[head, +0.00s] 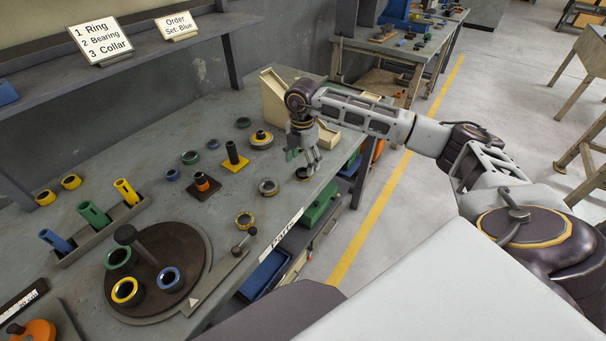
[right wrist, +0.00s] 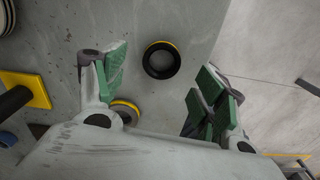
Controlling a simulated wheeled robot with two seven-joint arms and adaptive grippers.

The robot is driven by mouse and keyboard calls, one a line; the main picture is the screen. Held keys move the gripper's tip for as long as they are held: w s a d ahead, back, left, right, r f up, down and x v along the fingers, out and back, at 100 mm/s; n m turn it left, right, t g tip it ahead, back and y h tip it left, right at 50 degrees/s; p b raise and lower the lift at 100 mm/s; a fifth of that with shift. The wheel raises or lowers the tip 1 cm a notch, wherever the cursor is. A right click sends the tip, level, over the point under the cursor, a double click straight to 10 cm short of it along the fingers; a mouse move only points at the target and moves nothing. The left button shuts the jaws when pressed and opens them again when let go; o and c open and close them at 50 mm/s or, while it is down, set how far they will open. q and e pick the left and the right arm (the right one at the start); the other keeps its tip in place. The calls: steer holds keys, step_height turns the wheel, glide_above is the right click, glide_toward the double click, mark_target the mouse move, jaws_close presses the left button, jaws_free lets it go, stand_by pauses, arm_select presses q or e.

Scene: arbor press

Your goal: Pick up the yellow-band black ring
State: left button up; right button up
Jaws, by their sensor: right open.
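The yellow-band black ring (right wrist: 162,60) lies flat on the bench top in the right wrist view, its dark hole facing me and a yellow band showing along its upper edge. In the head view the ring (head: 302,174) lies near the bench's front edge, partly hidden by my right gripper. My right gripper (head: 304,160) is above it, pointing down. In the right wrist view its green-padded fingers (right wrist: 162,82) are spread wide and empty, with the ring between and beyond them. My left gripper is not in view.
A grey ring with a yellow edge (right wrist: 125,112) lies near the left finger; a grey ring (head: 268,187) lies left of the gripper. A yellow-based black post (head: 233,155) stands further left. A beige bin (head: 275,98) stands behind. A round dark fixture (head: 185,255) is at front left.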

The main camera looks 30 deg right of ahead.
mark_target(303, 176)
step_height(303, 176, down, 3)
steer(key=shift+s+d+r, duration=0.1)
steer(key=shift+s, duration=0.05)
steer(key=shift+f, duration=0.5)
arm_select(q)
steer(key=shift+w+d+r, duration=0.3)
steer(key=shift+w+d, duration=0.4)
steer(key=shift+w, duration=0.25)
steer(key=shift+s, duration=0.1)
